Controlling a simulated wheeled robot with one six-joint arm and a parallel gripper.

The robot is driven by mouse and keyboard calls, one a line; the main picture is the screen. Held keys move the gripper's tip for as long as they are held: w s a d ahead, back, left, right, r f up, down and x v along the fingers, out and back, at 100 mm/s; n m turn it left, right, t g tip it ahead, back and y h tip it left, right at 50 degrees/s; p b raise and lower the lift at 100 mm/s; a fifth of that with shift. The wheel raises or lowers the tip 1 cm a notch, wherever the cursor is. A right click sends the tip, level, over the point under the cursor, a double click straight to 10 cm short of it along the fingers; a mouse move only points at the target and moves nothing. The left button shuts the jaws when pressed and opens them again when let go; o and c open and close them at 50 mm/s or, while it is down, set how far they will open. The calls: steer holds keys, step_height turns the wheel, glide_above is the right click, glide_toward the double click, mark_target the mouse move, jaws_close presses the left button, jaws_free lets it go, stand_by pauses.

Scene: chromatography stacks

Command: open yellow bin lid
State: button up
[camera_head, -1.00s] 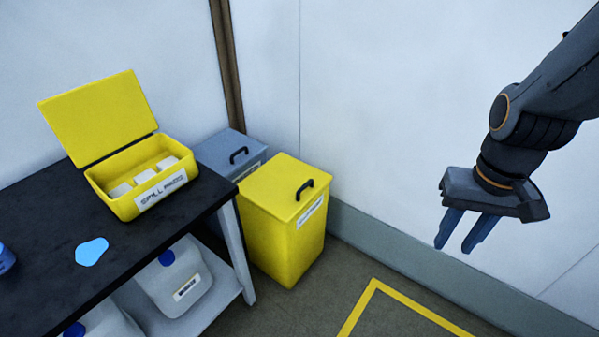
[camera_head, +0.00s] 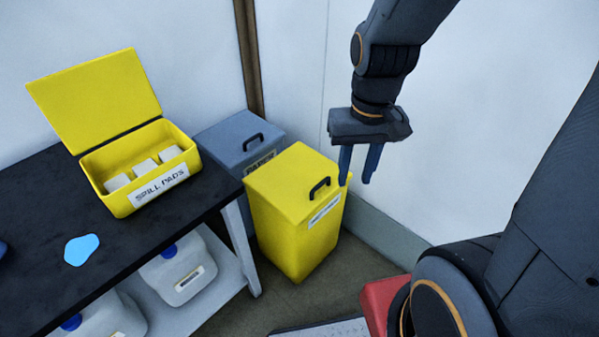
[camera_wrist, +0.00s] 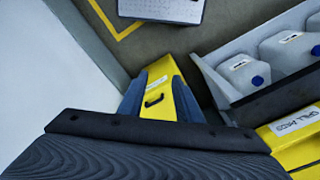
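The yellow bin (camera_head: 293,225) stands on the floor beside the bench, with its lid (camera_head: 290,180) shut. A black handle (camera_head: 319,188) sits near the lid's right edge, above a white label. My gripper (camera_head: 358,182) points down just right of the handle in the head view, with its two blue fingers apart and nothing between them. In the wrist view the bin's lid and handle (camera_wrist: 153,100) show between the fingers, farther off. The handle is not gripped. I cannot tell the exact height of the fingertips above the lid.
A grey bin (camera_head: 238,140) stands behind the yellow one. To the left is a black-topped bench (camera_head: 130,240) with an open yellow spill pads box (camera_head: 160,188) and white jugs (camera_head: 178,270) on its lower shelf. The wall (camera_head: 450,120) is close behind my gripper.

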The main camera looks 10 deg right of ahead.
steer(key=w+f+m+b, duration=0.55)
steer(key=w+f, duration=0.45)
steer(key=w, duration=0.2)
steer(key=m+t+y+b, duration=0.1)
steer(key=m+b, duration=0.4)
steer(key=b, duration=0.1)
glide_toward(323, 181)
steer(key=shift+n, duration=0.25)
steer(key=shift+w+a+f+b, duration=0.1)
steer(key=shift+f+b, duration=0.05)
steer(key=shift+f, duration=1.15)
steer(key=shift+w+a+f+b, duration=0.15)
steer(key=shift+f, duration=1.15)
steer(key=shift+w+a+f+b, duration=0.1)
steer(key=shift+f+b, duration=0.05)
steer(key=shift+f, duration=1.15)
jaws_close()
